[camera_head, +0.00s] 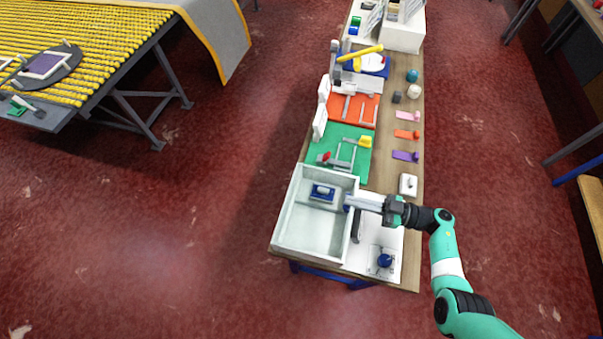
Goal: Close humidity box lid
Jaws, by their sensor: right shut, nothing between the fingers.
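The humidity box (292,235) is a pale open-topped box at the near end of the long bench. Its inside is visible, with a small blue and white item (322,193) near the back wall. A white flat panel (366,254) lies to the right of the box; I cannot tell whether it is the lid or a base plate. My right gripper (350,202) comes in from the right and is shut and empty at the box's right wall, near its upper edge. I cannot tell whether it touches the wall. My left gripper is not in view.
A blue-knobbed fixture (384,261) stands on the white panel, and a small white block (408,184) sits behind my right gripper. Green (350,143) and orange (364,108) stations line the bench farther back. A yellow roller table (75,50) stands far left. The red floor between is clear.

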